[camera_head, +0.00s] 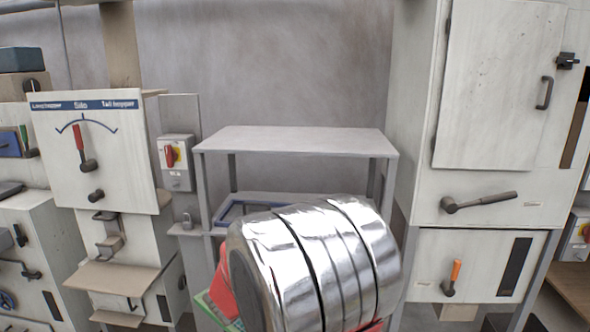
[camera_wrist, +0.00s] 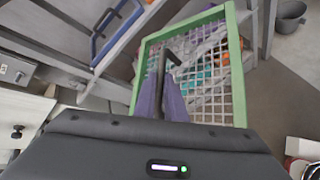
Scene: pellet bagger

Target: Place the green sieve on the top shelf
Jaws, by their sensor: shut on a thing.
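The green sieve (camera_wrist: 239,75) shows in the wrist view as a green rectangular frame with a pale mesh. A dark handle (camera_wrist: 172,57) stands at its near left side. My gripper (camera_wrist: 165,88) is shut on this handle, with its two purple fingers on either side of it. The top shelf (camera_head: 300,140) is a bare, flat grey board on a metal rack in the middle of the head view. My shiny arm hides my gripper and most of the sieve in the head view.
A blue-framed tray or sieve (camera_head: 240,209) lies on the rack's lower level; it also shows in the wrist view (camera_wrist: 112,30). Red and green items at the rack's lower left are partly hidden. Tall cabinets (camera_head: 480,255) stand right of the rack, and a hopper panel (camera_head: 95,150) left. A grey bucket (camera_wrist: 290,16) stands on the floor.

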